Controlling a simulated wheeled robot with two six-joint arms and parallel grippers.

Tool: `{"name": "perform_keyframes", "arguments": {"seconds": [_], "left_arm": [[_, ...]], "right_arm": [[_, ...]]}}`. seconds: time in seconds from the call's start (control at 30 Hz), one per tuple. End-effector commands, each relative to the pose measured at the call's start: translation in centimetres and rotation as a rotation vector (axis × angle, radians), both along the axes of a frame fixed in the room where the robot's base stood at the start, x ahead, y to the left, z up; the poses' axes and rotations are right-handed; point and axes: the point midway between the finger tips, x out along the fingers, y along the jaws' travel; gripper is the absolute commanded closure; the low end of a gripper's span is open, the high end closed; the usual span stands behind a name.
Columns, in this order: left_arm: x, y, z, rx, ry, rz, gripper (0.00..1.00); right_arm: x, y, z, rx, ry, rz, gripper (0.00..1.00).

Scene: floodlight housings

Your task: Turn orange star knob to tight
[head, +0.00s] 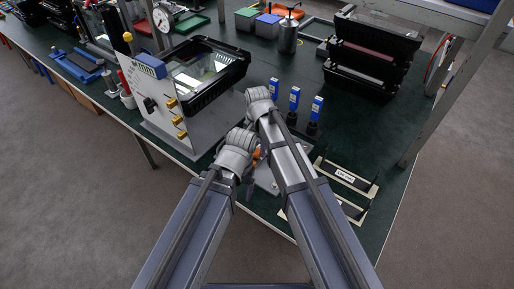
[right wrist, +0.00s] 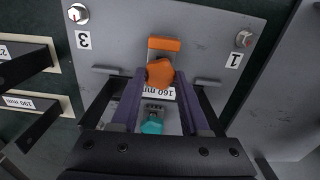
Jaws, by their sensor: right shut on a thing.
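The orange star knob (right wrist: 160,72) is on a grey plate (right wrist: 225,45), between the two purple fingers of my right gripper (right wrist: 159,76) in the right wrist view. The fingers are shut on its sides. An orange block (right wrist: 165,45) sits just beyond it, and a teal knob (right wrist: 152,126) lies nearer the gripper's base. In the head view a little orange (head: 256,154) shows between my two arms; the rest is hidden behind them. My left arm's wrist (head: 236,150) is left of it, with its fingers hidden.
Labelled black brackets (head: 347,177) stand right of the plate. Three blue-topped items (head: 294,99) stand beyond my right wrist. A panel with brass fittings (head: 180,121) and a black floodlight housing (head: 212,70) are at left. Stacked black housings (head: 372,55) stand at the back right.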

Motion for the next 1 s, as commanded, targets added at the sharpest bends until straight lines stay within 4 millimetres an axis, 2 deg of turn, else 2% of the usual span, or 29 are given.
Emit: {"name": "perform_keyframes", "arguments": {"seconds": [0.67,0.7,0.93,1.0], "left_arm": [[0.0,0.0,-0.01,0.0,0.0,0.0,0.2],[0.0,0.0,-0.01,0.0,0.0,0.0,0.2],[0.0,0.0,0.0,0.0,0.0,0.0,0.2],[0.0,0.0,0.0,0.0,0.0,0.0,0.2]], "right_arm": [[-0.01,0.0,-0.01,0.0,0.0,-0.052,1.0],[-0.01,0.0,-0.01,0.0,0.0,-0.052,0.52],[-0.01,0.0,0.0,0.0,0.0,-0.051,0.26],[-0.01,0.0,0.0,0.0,0.0,-0.051,0.25]]}}
